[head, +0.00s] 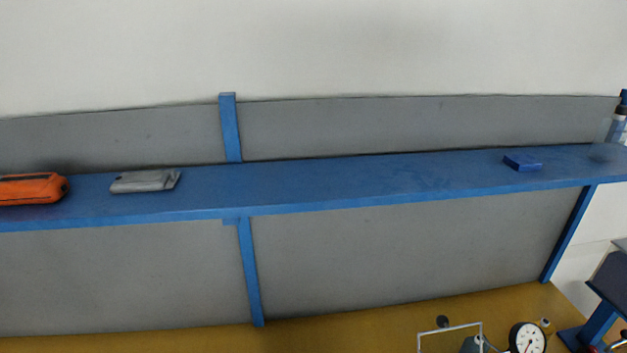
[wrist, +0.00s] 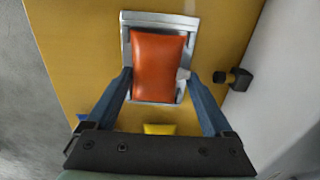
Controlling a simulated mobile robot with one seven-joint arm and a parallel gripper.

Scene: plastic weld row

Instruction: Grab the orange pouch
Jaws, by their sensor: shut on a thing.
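In the wrist view, an orange pouch (wrist: 158,66) with a smooth, slightly puffed surface lies between the two blue fingers of my gripper (wrist: 158,75). The fingers are shut on it, one at its left side and one at its right. A pale frame or tray (wrist: 153,17) shows around the pouch's edges; I cannot tell whether the pouch touches it. A small whitish piece sits by the right fingertip. My gripper does not show in the head view.
In the head view, a blue shelf (head: 350,183) holds an orange-and-black case (head: 32,188), a grey flat item (head: 145,181) and a blue block (head: 522,162). A round gauge (head: 527,338) stands below. In the wrist view, a yellow object (wrist: 159,129) and a black fitting (wrist: 238,79) are nearby.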

